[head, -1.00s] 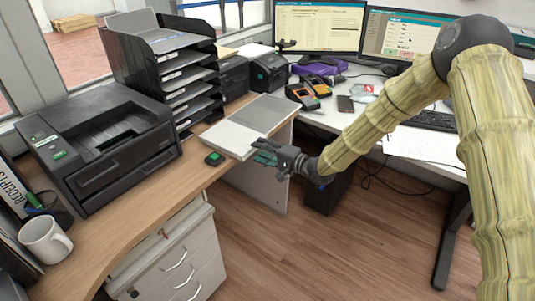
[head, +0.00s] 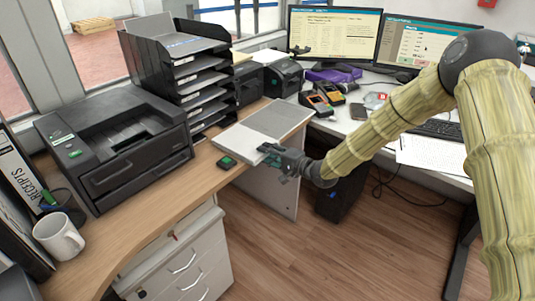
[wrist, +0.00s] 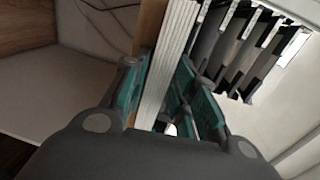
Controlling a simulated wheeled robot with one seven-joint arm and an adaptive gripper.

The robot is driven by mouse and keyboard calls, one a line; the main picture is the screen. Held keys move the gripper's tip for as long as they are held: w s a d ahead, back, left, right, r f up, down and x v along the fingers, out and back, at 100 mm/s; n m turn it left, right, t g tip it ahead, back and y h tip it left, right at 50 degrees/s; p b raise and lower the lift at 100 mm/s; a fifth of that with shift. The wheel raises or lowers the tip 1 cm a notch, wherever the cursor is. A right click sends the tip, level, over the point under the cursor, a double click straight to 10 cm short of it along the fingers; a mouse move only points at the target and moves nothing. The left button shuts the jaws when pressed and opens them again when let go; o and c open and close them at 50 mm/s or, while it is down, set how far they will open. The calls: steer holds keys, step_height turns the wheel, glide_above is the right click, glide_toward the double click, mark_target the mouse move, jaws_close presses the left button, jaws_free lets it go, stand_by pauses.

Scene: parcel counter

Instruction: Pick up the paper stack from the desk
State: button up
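My gripper (head: 270,155) is at the stack's near right corner. In the wrist view the stack (wrist: 168,60) shows edge-on as pale layered sheets between the two teal-padded fingers of my gripper (wrist: 155,85). The fingers stand apart on either side of it, with narrow gaps seeming to show. Firm contact is not visible. The stack's far part is out of the wrist view.
A black printer (head: 115,145) and a letter-tray tower (head: 185,75) stand left of the stack. A white mug (head: 58,237) is near the front. Card terminals (head: 317,102) are on the white desk behind.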

steer(key=c, duration=0.4)
steer(key=shift+r, duration=0.1)
jaws_close()
steer(key=shift+r, duration=0.15)
steer(key=shift+r+p, duration=0.9)
steer(key=shift+r, duration=0.15)
steer(key=shift+d, duration=0.1)
steer(key=p+v, duration=0.8)
steer(key=v, duration=1.5)
steer(key=shift+f, duration=0.35)
